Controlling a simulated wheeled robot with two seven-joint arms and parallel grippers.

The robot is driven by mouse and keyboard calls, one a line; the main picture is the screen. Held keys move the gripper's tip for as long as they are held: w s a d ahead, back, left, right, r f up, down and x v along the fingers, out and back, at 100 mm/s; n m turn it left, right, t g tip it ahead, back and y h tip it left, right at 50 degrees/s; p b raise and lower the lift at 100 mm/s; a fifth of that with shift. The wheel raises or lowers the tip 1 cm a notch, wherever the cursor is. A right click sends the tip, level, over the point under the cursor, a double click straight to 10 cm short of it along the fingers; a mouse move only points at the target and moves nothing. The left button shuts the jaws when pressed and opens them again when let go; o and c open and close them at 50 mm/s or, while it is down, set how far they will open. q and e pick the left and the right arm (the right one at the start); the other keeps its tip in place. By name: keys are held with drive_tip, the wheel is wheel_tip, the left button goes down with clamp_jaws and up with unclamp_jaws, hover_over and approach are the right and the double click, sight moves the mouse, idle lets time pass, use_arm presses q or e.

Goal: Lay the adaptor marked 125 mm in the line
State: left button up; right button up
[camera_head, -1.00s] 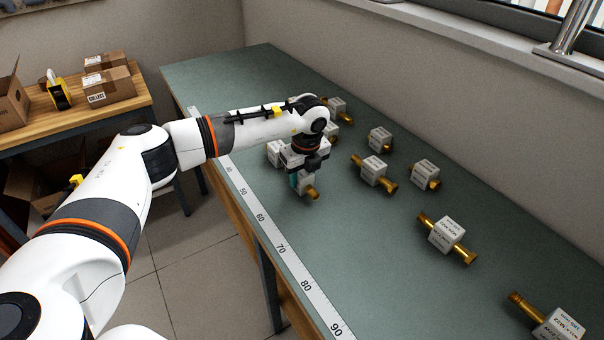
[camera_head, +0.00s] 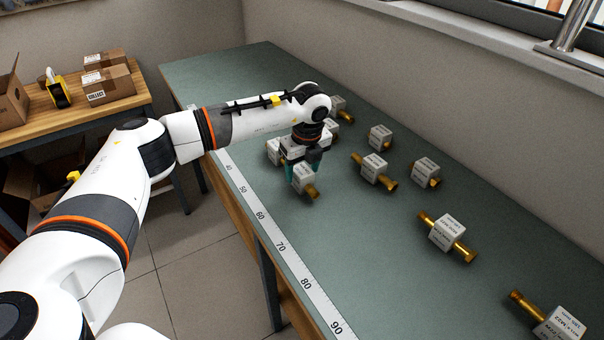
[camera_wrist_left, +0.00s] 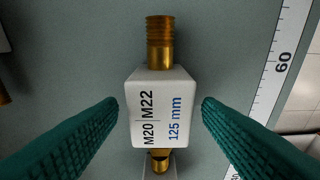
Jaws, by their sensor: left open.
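The adaptor marked 125 mm (camera_wrist_left: 160,110) is a white block with brass ends, also lettered M20 and M22. In the left wrist view it lies between the two teal fingers of my left gripper (camera_wrist_left: 160,128), with a gap on each side. In the head view this adaptor (camera_head: 303,178) lies on the green bench near the ruler strip. My left gripper (camera_head: 303,172) points down over it and is open; its arm hides part of the adaptors behind. My right gripper is not in view.
Several other white-and-brass adaptors, such as one at the middle right (camera_head: 447,232), lie on the green bench (camera_head: 380,285). A ruler strip (camera_head: 283,255) runs along the bench's front edge. A wooden table (camera_head: 140,103) with cardboard boxes stands at the left.

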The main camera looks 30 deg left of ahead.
sight(306, 174)
use_arm(q)
wheel_tip(306, 174, up, 10)
drive_tip(key=d+b, duration=0.1)
drive_tip(key=shift+s+d, duration=0.15)
drive_tip(key=shift+s, duration=0.25)
drive_tip(key=shift+f, duration=0.15)
